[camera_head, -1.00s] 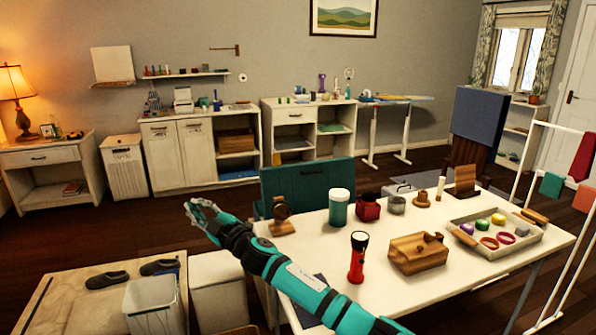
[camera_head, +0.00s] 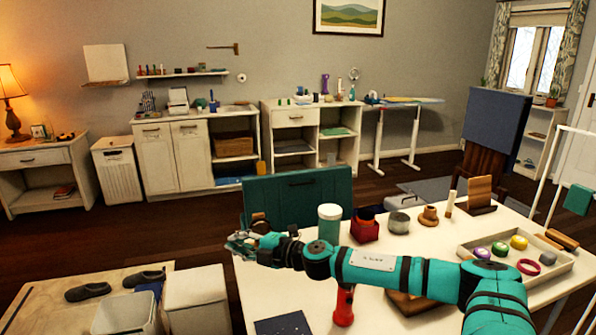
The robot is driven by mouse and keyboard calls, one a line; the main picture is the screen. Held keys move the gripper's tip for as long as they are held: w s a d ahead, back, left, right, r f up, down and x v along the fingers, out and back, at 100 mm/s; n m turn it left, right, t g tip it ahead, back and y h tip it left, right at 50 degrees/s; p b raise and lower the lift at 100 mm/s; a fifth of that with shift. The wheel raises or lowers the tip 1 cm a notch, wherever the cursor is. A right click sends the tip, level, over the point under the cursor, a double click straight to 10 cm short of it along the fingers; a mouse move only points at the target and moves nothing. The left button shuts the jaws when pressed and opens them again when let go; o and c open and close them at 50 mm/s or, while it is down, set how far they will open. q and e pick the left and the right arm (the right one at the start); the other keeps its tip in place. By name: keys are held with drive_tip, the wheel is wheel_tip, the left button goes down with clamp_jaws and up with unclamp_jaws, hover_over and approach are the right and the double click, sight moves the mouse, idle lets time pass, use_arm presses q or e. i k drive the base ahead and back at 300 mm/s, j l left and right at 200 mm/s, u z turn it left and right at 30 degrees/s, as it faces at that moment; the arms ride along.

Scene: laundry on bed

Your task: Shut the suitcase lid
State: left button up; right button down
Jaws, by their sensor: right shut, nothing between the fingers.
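A teal upright panel with a dark handle (camera_head: 298,192) stands at the far edge of the white table. It looks like the raised suitcase lid; its lower part is hidden by the table items and my arm, and no suitcase body can be made out. My right arm reaches in from the lower right across the table. My right gripper (camera_head: 241,244) is shut and empty, just left of and in front of the panel's lower left corner. I cannot tell whether they touch. My left gripper is not in view.
The white table (camera_head: 400,262) holds a teal jar (camera_head: 329,222), a red lantern (camera_head: 364,225), a red flashlight (camera_head: 344,306) and a tray (camera_head: 562,266). A white bin (camera_head: 196,300) stands lower left. A dark blue panel (camera_head: 496,120) stands upright behind.

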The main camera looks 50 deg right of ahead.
sight(286, 199)
drive_tip(key=i+l, duration=0.1)
drive_tip(key=l, duration=0.4)
drive_tip(key=i+l, duration=0.1)
drive_tip(key=l, duration=0.9)
drive_tip(key=i+l, duration=0.15)
drive_tip(key=l, duration=0.35)
